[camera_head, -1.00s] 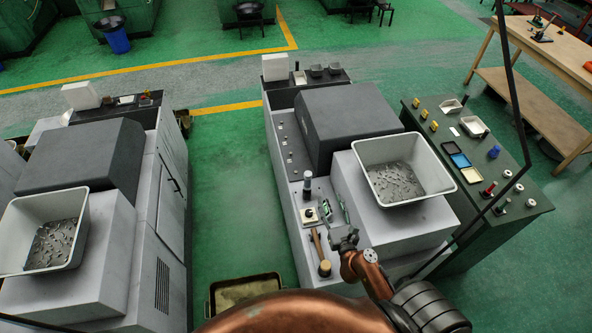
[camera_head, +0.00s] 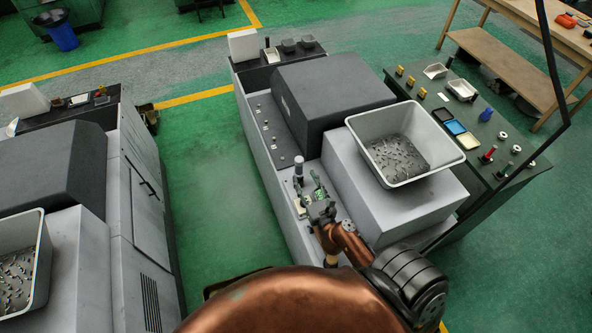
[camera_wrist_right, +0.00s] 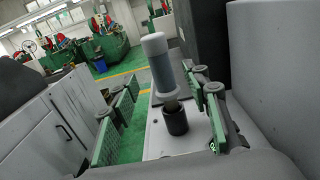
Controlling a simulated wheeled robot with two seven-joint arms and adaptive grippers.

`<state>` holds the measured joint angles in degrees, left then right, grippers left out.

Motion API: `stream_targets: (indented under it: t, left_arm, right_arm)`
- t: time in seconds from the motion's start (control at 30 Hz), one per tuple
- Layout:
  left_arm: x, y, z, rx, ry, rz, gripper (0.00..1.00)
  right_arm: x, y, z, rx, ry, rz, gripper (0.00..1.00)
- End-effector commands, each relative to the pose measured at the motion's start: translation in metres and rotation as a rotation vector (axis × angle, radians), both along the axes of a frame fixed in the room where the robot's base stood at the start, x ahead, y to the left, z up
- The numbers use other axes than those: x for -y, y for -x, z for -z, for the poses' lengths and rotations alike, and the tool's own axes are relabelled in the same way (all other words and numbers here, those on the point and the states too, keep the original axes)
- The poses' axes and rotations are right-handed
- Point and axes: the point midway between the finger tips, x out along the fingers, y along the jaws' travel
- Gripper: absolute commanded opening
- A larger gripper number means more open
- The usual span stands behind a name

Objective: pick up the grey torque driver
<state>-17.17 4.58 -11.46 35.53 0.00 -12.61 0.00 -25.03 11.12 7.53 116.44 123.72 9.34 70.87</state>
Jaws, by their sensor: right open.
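The grey torque driver (camera_head: 298,167) stands upright on the grey machine's front ledge. In the right wrist view the driver (camera_wrist_right: 162,70) has a pale rounded cap and a grey body, and its lower end is in a dark round holder (camera_wrist_right: 175,119). My right gripper (camera_head: 311,193) is open close to it, on the near side. In the right wrist view the green-padded fingers of the gripper (camera_wrist_right: 163,88) are spread to the left and right of the driver. I cannot tell if either finger touches it. My left gripper is not in view.
A white bin of metal parts (camera_head: 440,160) sits on the machine's raised block, right of my gripper. The dark machine hood (camera_head: 330,100) rises behind. A green bench (camera_head: 470,195) with trays and small tools stands right. Green floor (camera_head: 205,150) is clear at left.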

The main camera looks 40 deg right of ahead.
Motion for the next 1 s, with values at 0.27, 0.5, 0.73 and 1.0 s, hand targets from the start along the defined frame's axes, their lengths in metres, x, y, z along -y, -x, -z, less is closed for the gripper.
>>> stream_targets:
  t: [0.27,0.5,0.73,1.0]
  left_arm:
    - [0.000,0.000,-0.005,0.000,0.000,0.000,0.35]
    - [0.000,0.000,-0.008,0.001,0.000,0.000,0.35]
    - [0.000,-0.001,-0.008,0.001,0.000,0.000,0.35]
    - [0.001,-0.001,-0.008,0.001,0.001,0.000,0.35]
  right_arm:
    - [0.009,-0.030,0.000,0.002,0.001,0.000,0.43]
    - [0.019,-0.062,0.003,0.003,0.001,-0.001,0.43]
    - [0.021,-0.068,0.005,0.001,0.001,0.000,0.43]
    - [0.021,-0.068,0.005,0.001,0.000,0.000,0.31]
